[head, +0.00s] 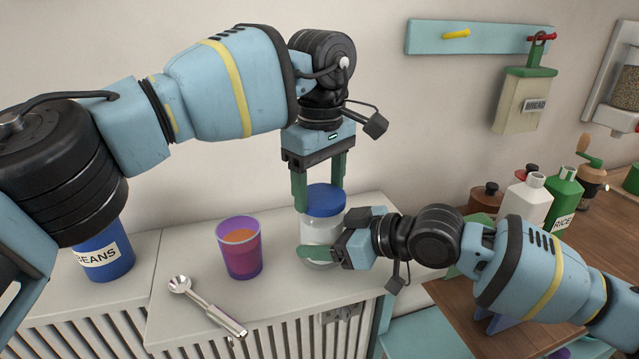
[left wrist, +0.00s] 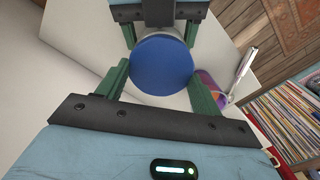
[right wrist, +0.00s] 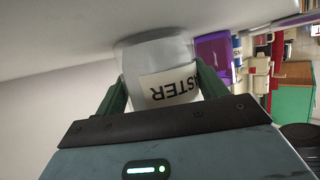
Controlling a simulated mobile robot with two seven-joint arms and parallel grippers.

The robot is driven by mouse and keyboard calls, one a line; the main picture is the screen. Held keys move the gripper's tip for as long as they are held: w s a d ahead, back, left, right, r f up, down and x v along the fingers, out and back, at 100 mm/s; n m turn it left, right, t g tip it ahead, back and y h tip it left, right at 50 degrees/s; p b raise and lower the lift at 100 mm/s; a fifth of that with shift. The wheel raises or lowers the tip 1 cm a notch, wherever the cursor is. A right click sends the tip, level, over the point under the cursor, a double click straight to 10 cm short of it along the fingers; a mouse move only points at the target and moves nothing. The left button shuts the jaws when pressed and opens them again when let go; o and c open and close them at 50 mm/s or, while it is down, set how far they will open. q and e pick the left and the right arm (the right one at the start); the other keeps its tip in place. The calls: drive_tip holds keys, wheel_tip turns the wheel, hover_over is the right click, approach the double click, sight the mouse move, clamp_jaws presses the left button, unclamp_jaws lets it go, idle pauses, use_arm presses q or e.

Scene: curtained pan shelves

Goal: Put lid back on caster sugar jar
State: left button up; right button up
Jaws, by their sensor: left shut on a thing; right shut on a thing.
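The caster sugar jar (head: 318,231) is a clear jar with white contents, standing upright on the white ledge. Its label reads "ASTER", upside down, in the right wrist view (right wrist: 168,88). The blue lid (head: 325,198) is at the jar's mouth, directly above it; I cannot tell whether it is fully seated. My left gripper (head: 321,196) comes from above and is shut on the lid, which fills the left wrist view's centre (left wrist: 161,66). My right gripper (head: 335,238) is shut on the jar's body from the right, hiding part of it.
A blue beans canister (head: 103,262) is further left. Bottles, including a green rice one (head: 563,197), stand on the wooden counter at right.

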use_arm(q)
drive_tip(key=m, duration=0.5)
drive_tip(key=shift+d, duration=0.1)
drive_tip(key=m, duration=0.7)
drive_tip(key=shift+d+m, duration=0.15)
drive_tip(key=shift+m, duration=0.15)
drive_tip(key=m, duration=0.3)
drive_tip(key=o, duration=0.9)
drive_tip(key=shift+o, duration=0.2)
drive_tip(key=shift+r, duration=2.25)
